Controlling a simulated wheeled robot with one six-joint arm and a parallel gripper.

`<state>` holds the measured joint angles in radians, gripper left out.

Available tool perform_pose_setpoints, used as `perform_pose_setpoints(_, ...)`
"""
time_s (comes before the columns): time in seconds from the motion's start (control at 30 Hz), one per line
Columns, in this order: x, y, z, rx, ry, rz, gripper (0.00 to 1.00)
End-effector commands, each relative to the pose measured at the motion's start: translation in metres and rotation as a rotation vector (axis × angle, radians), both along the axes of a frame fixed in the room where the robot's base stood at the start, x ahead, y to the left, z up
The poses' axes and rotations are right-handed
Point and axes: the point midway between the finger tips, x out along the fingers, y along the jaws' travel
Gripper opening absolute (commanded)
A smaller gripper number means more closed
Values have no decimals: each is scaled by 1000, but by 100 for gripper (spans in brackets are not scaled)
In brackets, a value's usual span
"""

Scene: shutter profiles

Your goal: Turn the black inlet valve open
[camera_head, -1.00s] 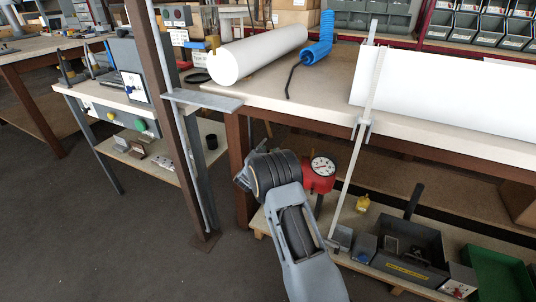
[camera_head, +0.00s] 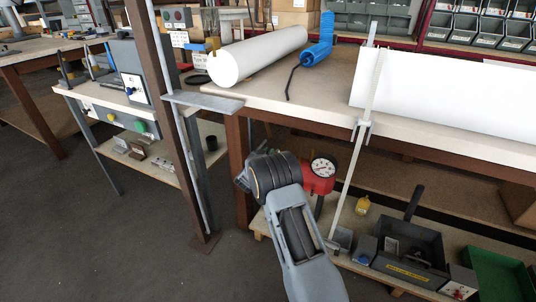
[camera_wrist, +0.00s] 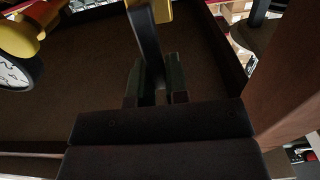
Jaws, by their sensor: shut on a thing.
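The black inlet valve's lever (camera_wrist: 143,35) runs down from the top of the wrist view, with a yellow part (camera_wrist: 163,9) beside its upper end. My gripper (camera_wrist: 154,78) is shut on the lever's lower end, between its two dark fingers. In the head view the red-bodied gauge (camera_head: 322,168) stands just right of my arm's wrist. My arm hides the valve and fingers there.
The workbench (camera_head: 290,93) carries a white roll (camera_head: 255,57) and a coiled blue hose (camera_head: 319,42). A brown steel post (camera_head: 166,120) stands left of my arm. The lower shelf holds a grey bin (camera_head: 410,255) and a green tray (camera_head: 499,277).

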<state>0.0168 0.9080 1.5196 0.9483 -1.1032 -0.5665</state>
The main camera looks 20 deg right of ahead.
Motion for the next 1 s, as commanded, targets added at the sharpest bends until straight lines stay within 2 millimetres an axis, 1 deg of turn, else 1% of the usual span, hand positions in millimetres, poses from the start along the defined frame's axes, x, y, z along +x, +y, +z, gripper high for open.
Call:
perform_pose_setpoints(0.17,2,2,2,-34,38,0,0)
perform_pose_setpoints(0.33,6,6,2,-108,119,0,0)
perform_pose_setpoints(0.57,14,13,-1,-253,277,1,0)
perform_pose_setpoints(1.0,27,25,-15,-535,584,0,0)
